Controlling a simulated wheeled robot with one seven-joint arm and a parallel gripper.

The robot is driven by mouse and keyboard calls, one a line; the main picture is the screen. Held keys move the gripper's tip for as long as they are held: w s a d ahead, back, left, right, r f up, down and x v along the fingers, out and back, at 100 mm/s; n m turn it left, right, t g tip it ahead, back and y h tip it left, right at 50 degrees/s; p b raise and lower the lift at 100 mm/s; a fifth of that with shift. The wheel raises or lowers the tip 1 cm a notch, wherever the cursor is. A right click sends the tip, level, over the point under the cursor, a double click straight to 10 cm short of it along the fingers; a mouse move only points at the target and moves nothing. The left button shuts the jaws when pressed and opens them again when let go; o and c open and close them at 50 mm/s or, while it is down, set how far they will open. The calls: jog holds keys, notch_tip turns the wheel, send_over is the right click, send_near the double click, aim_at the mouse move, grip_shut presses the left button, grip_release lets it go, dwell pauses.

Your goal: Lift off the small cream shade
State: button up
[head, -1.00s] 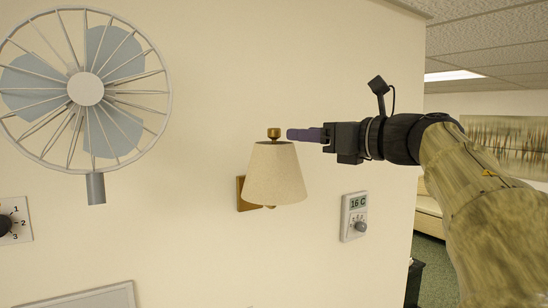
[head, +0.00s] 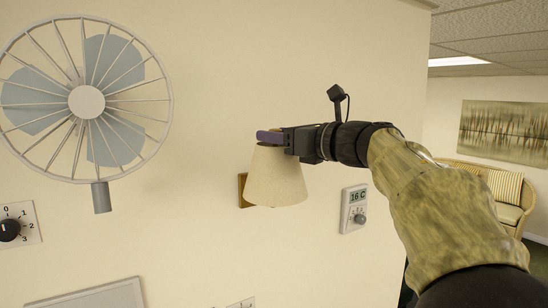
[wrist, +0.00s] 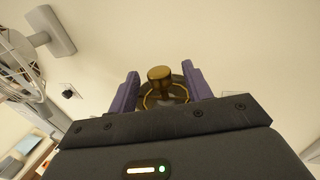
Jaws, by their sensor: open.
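The small cream shade (head: 275,178) is on a wall lamp with a wooden backplate (head: 243,190) in the head view. My gripper (head: 268,137) is at the top of the shade, and its fingers hide the brass knob there in that view. In the wrist view the brass knob (wrist: 160,76) stands between the two purple fingers of my gripper (wrist: 158,88), with a gap on each side. The fingers are open. A dark round opening with a brass ring shows below the knob; most of the shade is hidden in the wrist view.
A wall fan (head: 87,102) is at the left, with a rotary dial (head: 12,227) below it. A thermostat (head: 354,208) reading 16 C is on the wall just right of the shade. A wicker sofa (head: 507,205) stands far back right.

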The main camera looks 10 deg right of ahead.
jog(key=shift+w+a, duration=0.4)
jog(key=shift+w, duration=0.2)
jog(key=shift+s, duration=0.1)
jog(key=shift+c, duration=0.2)
grip_shut()
